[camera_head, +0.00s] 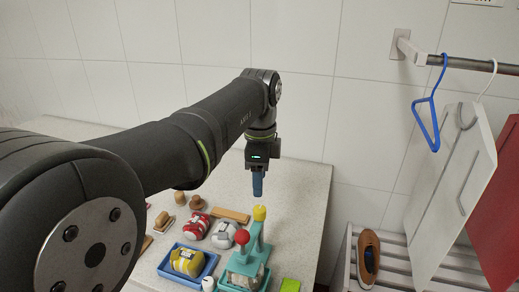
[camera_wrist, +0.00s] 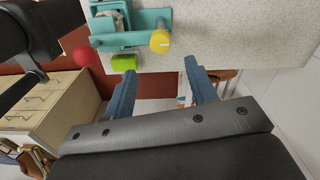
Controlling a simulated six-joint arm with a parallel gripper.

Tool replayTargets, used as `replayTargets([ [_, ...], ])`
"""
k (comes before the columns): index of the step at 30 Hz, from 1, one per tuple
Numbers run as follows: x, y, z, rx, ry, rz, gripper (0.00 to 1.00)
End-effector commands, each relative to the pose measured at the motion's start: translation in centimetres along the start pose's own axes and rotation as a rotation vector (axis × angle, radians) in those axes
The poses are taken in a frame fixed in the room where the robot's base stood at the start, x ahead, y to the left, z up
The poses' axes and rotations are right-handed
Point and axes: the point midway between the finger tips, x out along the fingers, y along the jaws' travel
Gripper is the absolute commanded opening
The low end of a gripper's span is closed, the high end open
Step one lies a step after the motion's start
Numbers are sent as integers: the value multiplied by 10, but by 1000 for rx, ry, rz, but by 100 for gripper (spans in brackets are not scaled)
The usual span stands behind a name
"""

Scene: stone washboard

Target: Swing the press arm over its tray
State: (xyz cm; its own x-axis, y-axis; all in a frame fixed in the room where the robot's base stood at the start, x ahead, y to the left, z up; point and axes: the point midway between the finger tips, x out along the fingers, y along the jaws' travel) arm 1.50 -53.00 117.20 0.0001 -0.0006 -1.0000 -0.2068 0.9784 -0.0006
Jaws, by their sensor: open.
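The teal press (camera_head: 256,243) stands near the front of the stone counter. It carries a yellow knob (camera_head: 260,213) at its upper end and a red ball (camera_head: 240,235) to the left. Its teal tray (camera_head: 233,286) holds a grey block at the bottom of the head view. In the wrist view, the teal arm (camera_wrist: 125,39) runs sideways to the yellow knob (camera_wrist: 160,41), with the red ball (camera_wrist: 86,57) at left. My gripper (camera_head: 258,194) points down above the yellow knob, open and empty. In the wrist view, its blue fingertips (camera_wrist: 161,58) are spread apart near the knob, apparently without contact.
A blue tray (camera_head: 208,267) with a yellow-and-grey item stands left of the press. Red and white rounded items (camera_head: 195,227) lie behind it. A green block (camera_head: 290,285) sits right of the press. A rail with a blue hanger (camera_head: 432,110) and hanging boards is at right.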

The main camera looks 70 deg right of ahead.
Motion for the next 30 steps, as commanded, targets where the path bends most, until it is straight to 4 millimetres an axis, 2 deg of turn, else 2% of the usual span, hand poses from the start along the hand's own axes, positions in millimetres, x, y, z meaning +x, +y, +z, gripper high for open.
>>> replayTargets([
  [1, -14, -1, 0, 0, 1, -4, 52],
  [6, -49, -1, 0, 0, 0, -2, 52],
  [12, -73, 0, 0, 1, 0, -1, 52],
  [30, -78, 0, 0, 0, 0, 1, 52],
])
